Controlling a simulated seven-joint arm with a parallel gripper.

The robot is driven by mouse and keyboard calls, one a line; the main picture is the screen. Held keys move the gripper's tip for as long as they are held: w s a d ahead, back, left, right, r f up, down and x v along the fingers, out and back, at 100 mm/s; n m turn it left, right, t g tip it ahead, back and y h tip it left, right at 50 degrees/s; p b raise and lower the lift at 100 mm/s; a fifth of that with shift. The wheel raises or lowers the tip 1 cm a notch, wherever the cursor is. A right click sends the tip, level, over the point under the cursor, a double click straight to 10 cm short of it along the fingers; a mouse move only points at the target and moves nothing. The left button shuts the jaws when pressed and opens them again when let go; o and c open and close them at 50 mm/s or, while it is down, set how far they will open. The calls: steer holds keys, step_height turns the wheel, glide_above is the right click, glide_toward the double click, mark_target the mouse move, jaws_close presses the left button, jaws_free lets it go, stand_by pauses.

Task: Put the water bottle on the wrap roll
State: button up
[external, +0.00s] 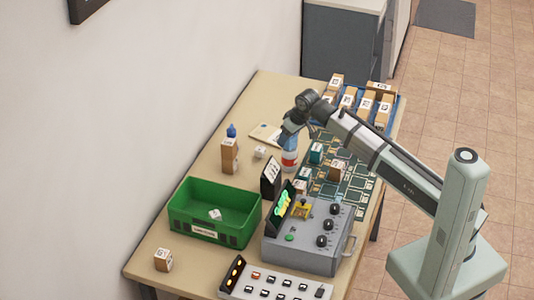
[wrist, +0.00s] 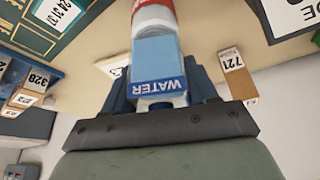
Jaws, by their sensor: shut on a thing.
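The water bottle (external: 289,157) has a blue upper part, a red band and a white lower part. It looks upright over the middle of the table, and I cannot tell whether its base touches the tabletop. In the wrist view the bottle's blue WATER label (wrist: 156,65) faces the camera. My gripper (external: 291,131) is shut on its upper part; in the wrist view my gripper's dark fingers (wrist: 160,98) stand on both sides of it. I cannot surely pick out the wrap roll in either view.
A brown box (external: 229,157) with a small blue item (external: 231,130) and a small white block (external: 260,152) stand left of the bottle. A green bin (external: 180,210), a grey control box (external: 305,245) and a dark patterned mat (external: 355,182) lie nearby. Boxes fill the blue tray (external: 400,105).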

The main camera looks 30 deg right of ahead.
steer(key=shift+f, duration=0.1)
steer(key=o, duration=1.1)
steer(key=v, duration=1.2)
